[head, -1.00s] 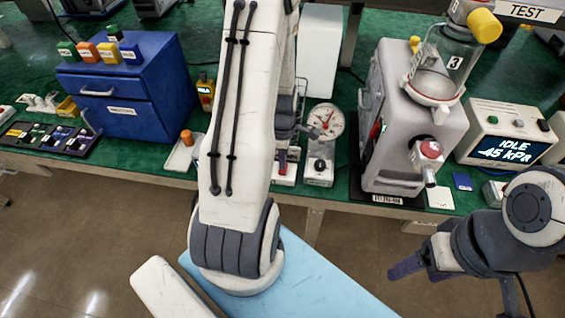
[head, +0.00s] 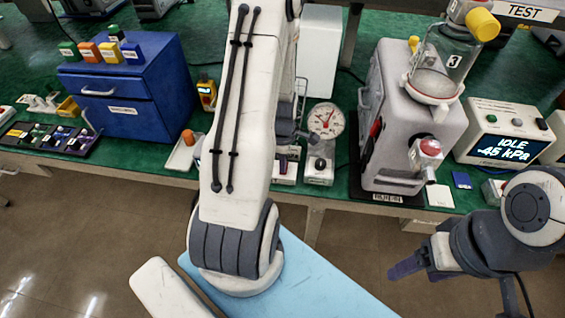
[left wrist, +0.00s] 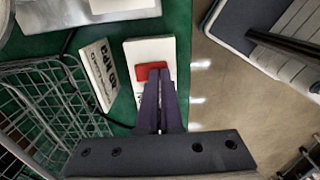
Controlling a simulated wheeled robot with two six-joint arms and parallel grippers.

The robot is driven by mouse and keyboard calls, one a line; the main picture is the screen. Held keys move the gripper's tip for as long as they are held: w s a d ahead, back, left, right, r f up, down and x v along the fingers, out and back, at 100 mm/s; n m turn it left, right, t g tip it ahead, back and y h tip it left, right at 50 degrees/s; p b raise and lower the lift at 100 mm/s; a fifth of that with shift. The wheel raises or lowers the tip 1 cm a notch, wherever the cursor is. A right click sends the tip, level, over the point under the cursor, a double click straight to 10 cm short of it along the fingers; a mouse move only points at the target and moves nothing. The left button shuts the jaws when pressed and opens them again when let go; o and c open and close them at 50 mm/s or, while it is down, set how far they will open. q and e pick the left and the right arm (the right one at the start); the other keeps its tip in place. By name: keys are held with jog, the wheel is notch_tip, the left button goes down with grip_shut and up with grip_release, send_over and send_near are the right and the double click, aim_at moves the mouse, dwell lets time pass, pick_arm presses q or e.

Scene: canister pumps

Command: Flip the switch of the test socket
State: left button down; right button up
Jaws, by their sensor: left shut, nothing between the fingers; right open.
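The test socket (left wrist: 148,52) is a small white box with a red rocker switch (left wrist: 151,69) on top, seen in the left wrist view. In the head view the socket (head: 285,178) stands near the bench's front edge, partly hidden by my left arm. My left gripper (left wrist: 158,72) is shut and empty, its dark purple fingertips at the red switch; I cannot tell whether they touch it. The fingertips also show in the head view (head: 282,163). My right gripper (head: 418,269) is open and empty, in front of the bench at the lower right.
A wire basket (left wrist: 40,100) and a lettered plate (left wrist: 99,72) stand close beside the socket. A pressure gauge (head: 325,120) stands right of it. The pump (head: 405,120) and display box (head: 505,135) are further right, the blue drawer cabinet (head: 125,85) left.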

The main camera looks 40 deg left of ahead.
pick_arm(q)
jog(key=shift+s+d+f, duration=0.3)
jog(key=shift+s+f, duration=0.1)
jog(key=shift+f, duration=0.1)
jog(key=shift+w+a+r, duration=0.2)
jog(key=shift+w+a, duration=0.3)
jog(key=shift+w, duration=0.35)
jog(key=shift+w+r+p, duration=0.1)
jog(key=shift+r+p, duration=0.4)
jog(key=shift+p, duration=0.25)
jog(key=r+p, duration=0.2)
jog(key=r, duration=0.1)
jog(key=r+p, duration=0.1)
jog(key=p, duration=0.1)
jog(key=shift+s+r, duration=0.3)
jog(key=shift+s, duration=0.1)
jog(key=shift+w+r+b, duration=0.1)
jog(key=shift+r+b, duration=0.35)
jog(key=shift+b, duration=0.1)
notch_tip(320, 180, up, 8)
jog(key=shift+s+d, duration=0.15)
jog(key=shift+s, duration=0.05)
jog(key=shift+r, duration=0.1)
